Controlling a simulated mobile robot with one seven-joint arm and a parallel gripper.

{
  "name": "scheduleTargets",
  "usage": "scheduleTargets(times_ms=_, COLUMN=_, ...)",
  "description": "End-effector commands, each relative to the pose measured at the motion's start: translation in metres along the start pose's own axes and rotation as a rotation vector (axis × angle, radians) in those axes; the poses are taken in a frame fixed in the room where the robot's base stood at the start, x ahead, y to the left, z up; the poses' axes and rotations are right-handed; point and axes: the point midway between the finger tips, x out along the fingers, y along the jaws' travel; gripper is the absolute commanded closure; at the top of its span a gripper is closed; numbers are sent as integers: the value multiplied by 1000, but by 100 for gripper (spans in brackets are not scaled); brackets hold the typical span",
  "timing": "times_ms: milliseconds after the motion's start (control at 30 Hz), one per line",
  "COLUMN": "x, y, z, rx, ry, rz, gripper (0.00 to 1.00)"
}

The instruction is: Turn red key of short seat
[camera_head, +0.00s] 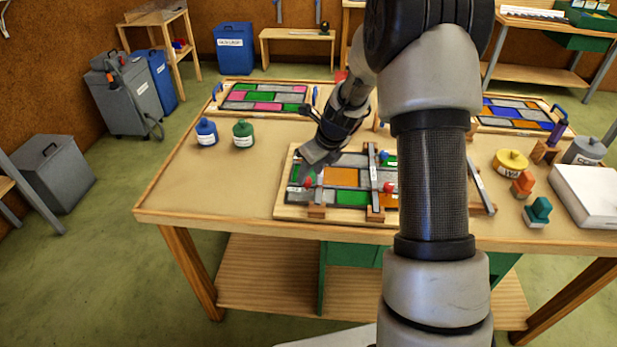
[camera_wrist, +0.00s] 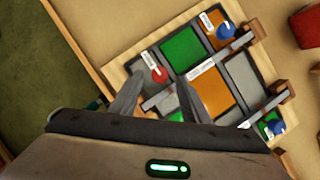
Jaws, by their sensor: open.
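The leaded panel (camera_head: 345,177) of green, grey and orange panes lies on a wooden board on the table. A red key (camera_head: 308,182) is at its left end, beside my gripper (camera_head: 309,172). Contact cannot be told. Blue keys (camera_wrist: 223,32) also show there. The label writing is too small to read.
Blue (camera_head: 206,133) and green (camera_head: 243,134) jars stand left of the board. A yellow pot (camera_head: 510,162), orange and teal blocks and a white box (camera_head: 588,195) stand at right. Two other panels lie at the back. My arm hides the board's right part. The table's front left is clear.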

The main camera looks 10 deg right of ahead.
Motion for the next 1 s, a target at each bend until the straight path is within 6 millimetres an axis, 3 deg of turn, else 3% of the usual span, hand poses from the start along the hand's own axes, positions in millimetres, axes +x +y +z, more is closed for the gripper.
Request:
scheduleTargets(times_ms=200, x=24, y=0, z=0, rx=0, ry=0, rz=0, gripper=57)
scheduleTargets(times_ms=567, x=29, y=0, z=0, rx=0, ry=-1, rz=-1, gripper=57)
scheduleTargets(times_ms=800, x=29, y=0, z=0, rx=0, ry=-1, rz=-1, gripper=98)
scheduleTargets(times_ms=1000, x=29, y=-1, z=0, rx=-9, ry=-1, rz=3, gripper=98)
